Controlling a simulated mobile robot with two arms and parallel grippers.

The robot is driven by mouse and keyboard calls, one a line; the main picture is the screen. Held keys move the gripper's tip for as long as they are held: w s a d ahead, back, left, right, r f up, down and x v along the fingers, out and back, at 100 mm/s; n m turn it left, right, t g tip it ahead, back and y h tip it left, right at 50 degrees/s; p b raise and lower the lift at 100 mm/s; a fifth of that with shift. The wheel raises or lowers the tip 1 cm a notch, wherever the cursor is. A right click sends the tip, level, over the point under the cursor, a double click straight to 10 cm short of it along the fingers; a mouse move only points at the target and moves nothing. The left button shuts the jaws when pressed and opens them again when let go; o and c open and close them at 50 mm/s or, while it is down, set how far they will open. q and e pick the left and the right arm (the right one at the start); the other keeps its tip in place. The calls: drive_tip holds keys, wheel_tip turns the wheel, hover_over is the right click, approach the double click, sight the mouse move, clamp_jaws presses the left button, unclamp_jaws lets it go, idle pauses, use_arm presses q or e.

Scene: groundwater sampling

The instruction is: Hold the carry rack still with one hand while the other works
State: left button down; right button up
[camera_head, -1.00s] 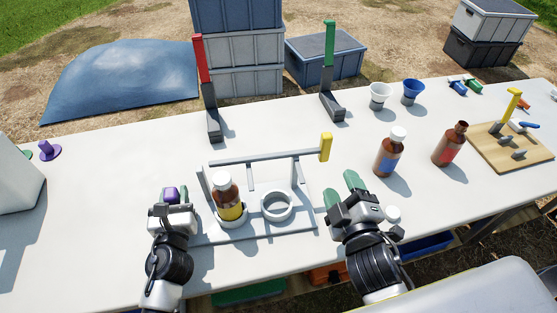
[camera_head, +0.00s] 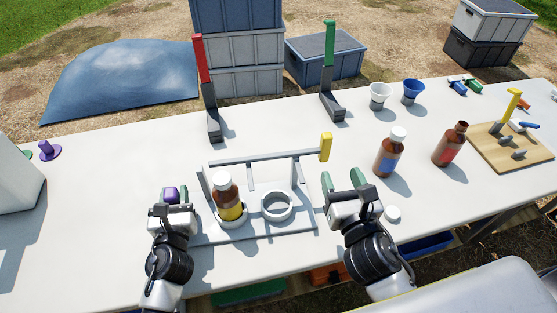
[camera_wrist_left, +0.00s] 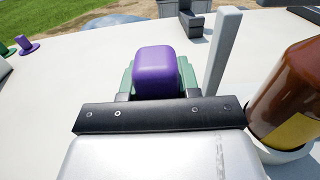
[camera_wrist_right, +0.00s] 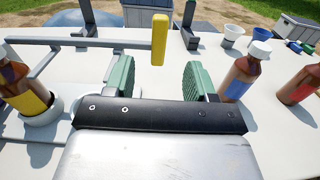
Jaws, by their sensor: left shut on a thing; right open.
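The grey carry rack (camera_head: 293,229) stands at the front middle of the table, with a crossbar and a yellow end grip (camera_head: 326,147). A brown bottle with a yellow label (camera_head: 227,195) stands upright in its left ring; the right ring (camera_head: 277,205) is empty. My left gripper (camera_head: 173,197) is shut on a purple block (camera_wrist_left: 155,68) at the rack's left side. Whether the block joins the rack is hidden. My right gripper (camera_head: 342,186) is open and empty, just right of the rack. The yellow grip (camera_wrist_right: 159,38) shows ahead between its green fingers.
A blue-label bottle (camera_head: 389,154) and an uncapped red-label bottle (camera_head: 450,145) stand to the right. A white cap (camera_head: 392,213) lies beside my right gripper. Red-topped (camera_head: 202,60) and green-topped (camera_head: 329,45) stands are behind.

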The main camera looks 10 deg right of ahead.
sight(328, 145)
drive_tip(key=shift+w+d, duration=0.2)
drive_tip(key=shift+w, duration=2.3)
drive_tip(key=shift+w+d, duration=0.15)
drive_tip(key=shift+w, duration=2.35)
